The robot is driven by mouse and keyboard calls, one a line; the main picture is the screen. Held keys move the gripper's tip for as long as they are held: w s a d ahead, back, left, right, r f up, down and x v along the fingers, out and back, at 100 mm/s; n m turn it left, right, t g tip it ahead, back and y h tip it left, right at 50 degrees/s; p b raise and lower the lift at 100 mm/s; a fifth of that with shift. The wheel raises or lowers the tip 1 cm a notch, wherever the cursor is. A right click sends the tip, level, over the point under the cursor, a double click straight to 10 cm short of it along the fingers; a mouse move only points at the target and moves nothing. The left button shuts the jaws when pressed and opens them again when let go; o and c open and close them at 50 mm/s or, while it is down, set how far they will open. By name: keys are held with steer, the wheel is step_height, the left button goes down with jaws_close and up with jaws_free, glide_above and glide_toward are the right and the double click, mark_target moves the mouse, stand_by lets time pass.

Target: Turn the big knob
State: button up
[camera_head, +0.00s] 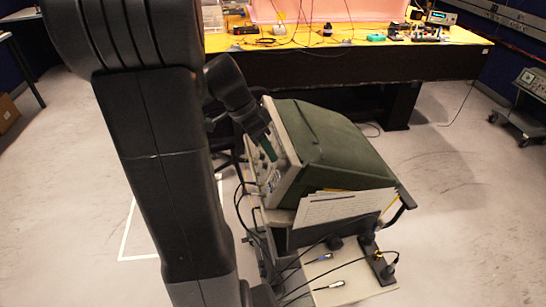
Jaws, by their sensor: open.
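A dark green instrument with a pale front panel (283,176) sits on a cart in the middle of the camera_head view. Its front panel faces left and shows at a steep angle, with small controls on it. The big knob cannot be made out with certainty; part of the panel is hidden behind my arm and gripper. My gripper (268,147) is at the upper part of this panel, pointing down and right, with dark green at its tip. It is open. I cannot tell whether it touches the panel or a knob.
White papers (343,207) hang on the instrument's near side. Cables and connectors lie on the cart's lower shelf (357,283). A long yellow-topped bench (340,40) with equipment stands behind. A small cart (525,120) stands at the right. Grey floor (460,190) is clear at the right.

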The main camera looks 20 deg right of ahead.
mark_target(276, 163)
steer(key=shift+x, duration=2.3)
steer(key=c, duration=1)
